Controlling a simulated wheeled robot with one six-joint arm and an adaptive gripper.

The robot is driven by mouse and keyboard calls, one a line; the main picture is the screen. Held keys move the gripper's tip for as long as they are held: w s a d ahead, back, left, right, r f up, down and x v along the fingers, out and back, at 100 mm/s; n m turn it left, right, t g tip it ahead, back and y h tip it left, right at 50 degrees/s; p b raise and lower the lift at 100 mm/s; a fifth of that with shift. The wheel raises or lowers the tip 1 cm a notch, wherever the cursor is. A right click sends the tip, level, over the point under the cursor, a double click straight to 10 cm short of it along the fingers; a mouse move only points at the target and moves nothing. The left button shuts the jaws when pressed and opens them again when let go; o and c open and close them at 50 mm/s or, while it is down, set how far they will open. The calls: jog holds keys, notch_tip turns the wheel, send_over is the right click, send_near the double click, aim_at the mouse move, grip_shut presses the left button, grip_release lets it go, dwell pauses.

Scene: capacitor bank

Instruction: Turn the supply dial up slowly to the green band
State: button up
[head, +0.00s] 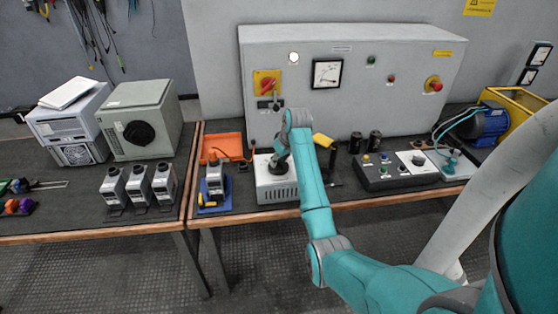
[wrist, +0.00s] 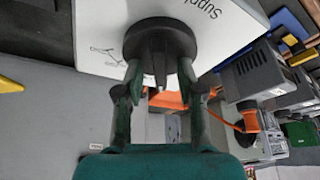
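The supply unit (head: 276,192) is a pale box with a vented front, standing near the front edge of the bench. Its black dial (wrist: 160,42) is on the white top face, which carries printed letters beginning "Supp" and a thin line marking. My gripper (wrist: 161,80) is open, with its two fingers on either side of the dial's narrow middle part and gaps visible there. I cannot tell whether the fingertips touch the dial's rim. In the head view my gripper (head: 279,163) is over the unit and hides most of the dial. No green band is readable.
Behind stands a grey cabinet (head: 400,100) with a meter (head: 327,74), a red-yellow switch (head: 266,83) and a red stop button (head: 433,84). An orange bin (head: 222,146) and a grey device (head: 214,180) are left; a button panel (head: 385,172) is right.

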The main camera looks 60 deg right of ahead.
aim_at(284, 165)
jog(key=shift+r, duration=0.1)
jog(key=shift+v, duration=3.65)
